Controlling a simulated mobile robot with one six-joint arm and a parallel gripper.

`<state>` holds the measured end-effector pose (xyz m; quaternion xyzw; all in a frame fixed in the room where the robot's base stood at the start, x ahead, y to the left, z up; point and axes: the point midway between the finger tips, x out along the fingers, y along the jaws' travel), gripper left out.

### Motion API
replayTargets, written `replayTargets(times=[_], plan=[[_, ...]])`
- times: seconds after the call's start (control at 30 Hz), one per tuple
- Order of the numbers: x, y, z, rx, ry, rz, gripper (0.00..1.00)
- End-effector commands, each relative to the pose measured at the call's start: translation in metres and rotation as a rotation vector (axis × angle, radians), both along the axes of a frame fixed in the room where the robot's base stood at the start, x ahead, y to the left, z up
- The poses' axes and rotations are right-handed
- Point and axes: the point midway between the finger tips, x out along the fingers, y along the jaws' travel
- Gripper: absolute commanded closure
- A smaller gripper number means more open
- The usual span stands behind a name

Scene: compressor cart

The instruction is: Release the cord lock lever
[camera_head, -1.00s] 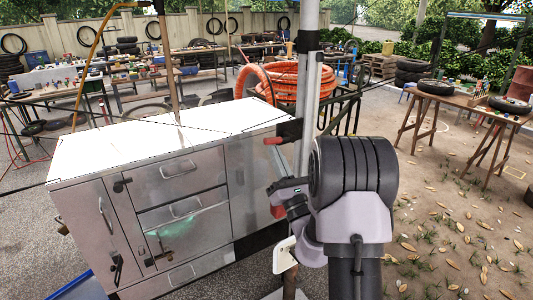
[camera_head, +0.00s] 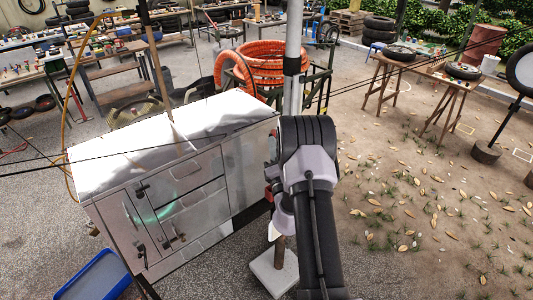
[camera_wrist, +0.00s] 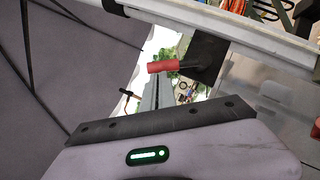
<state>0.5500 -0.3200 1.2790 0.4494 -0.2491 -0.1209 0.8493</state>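In the wrist view a red-handled lever (camera_wrist: 161,66) sticks out to the left from a black bracket (camera_wrist: 205,58) on a pale pole (camera_wrist: 225,35). My gripper's pale housing (camera_wrist: 165,150), with a green light and a dark front edge, fills the bottom of that view. The lever lies beyond this edge, with no clear contact seen. I cannot make out the fingertips. In the head view the pole (camera_head: 293,60) rises behind my arm, which hides its lower part and most of my gripper. The lever is not clear there.
A white-topped metal cart (camera_head: 160,155) stands left of the pole, with drawers and doors on its front. An orange hose coil (camera_head: 275,62) is behind it. A pale base block (camera_head: 272,272) and a blue tray (camera_head: 92,278) are on the ground.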

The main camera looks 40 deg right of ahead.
Motion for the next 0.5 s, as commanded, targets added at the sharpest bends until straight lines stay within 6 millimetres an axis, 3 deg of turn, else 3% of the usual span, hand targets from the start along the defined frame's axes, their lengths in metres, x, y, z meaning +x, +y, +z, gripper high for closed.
replayTargets(times=[0.5], plan=[[0.001,-0.017,0.013,-0.003,-0.002,0.0,1.0]])
